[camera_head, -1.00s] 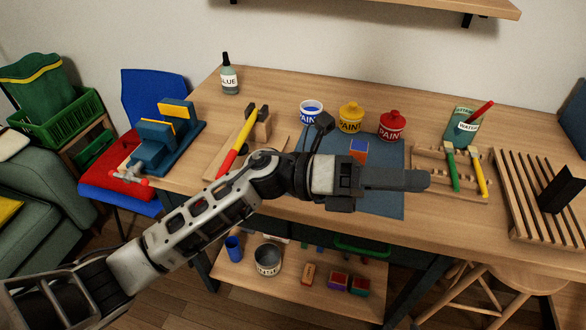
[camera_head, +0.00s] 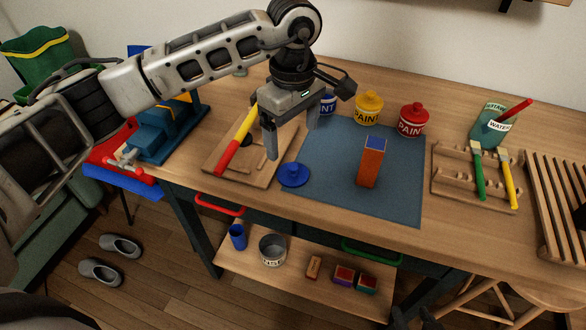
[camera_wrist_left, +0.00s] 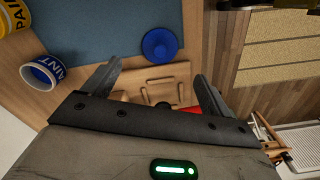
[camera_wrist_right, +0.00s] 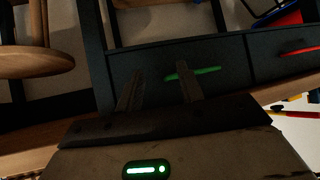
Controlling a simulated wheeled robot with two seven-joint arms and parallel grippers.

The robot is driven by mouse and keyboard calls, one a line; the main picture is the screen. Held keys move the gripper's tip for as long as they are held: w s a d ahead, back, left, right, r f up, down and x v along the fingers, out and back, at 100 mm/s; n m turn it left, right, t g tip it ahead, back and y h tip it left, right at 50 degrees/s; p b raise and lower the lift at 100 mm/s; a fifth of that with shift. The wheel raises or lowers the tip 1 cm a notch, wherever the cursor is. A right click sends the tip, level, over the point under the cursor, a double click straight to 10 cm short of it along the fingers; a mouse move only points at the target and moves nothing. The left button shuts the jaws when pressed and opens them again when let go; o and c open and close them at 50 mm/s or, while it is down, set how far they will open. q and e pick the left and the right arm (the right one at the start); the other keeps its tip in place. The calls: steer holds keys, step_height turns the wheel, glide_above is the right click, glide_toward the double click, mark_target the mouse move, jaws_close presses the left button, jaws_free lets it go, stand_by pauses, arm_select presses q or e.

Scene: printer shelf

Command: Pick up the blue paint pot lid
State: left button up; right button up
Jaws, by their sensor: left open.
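The blue paint pot lid (camera_head: 293,174) lies on the table at the left edge of the blue-grey mat, a round disc with a knob on top. It also shows in the left wrist view (camera_wrist_left: 160,45), beyond the fingertips. My left gripper (camera_head: 291,142) is open and empty, pointing down above and just behind the lid, not touching it. The blue paint pot (camera_head: 328,103) stands open behind the gripper, partly hidden by it; it also shows in the left wrist view (camera_wrist_left: 42,72). My right gripper (camera_wrist_right: 158,88) is open and empty, facing the dark table front.
A wooden board (camera_head: 222,165) with a red-and-yellow tool lies left of the lid. On the mat (camera_head: 330,195) stands an orange block (camera_head: 371,165). Yellow (camera_head: 368,108) and red (camera_head: 413,120) lidded pots stand behind. A brush rack (camera_head: 455,185) is at right.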

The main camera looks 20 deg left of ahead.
mark_target(293, 166)
arm_select(q)
step_height(293, 166, down, 9)
steer(key=shift+r+p, duration=0.15)
steer(key=shift+p, duration=0.75)
steer(key=c, duration=1.1)
steer(key=shift+r, duration=0.15)
steer(key=shift+c, duration=0.3)
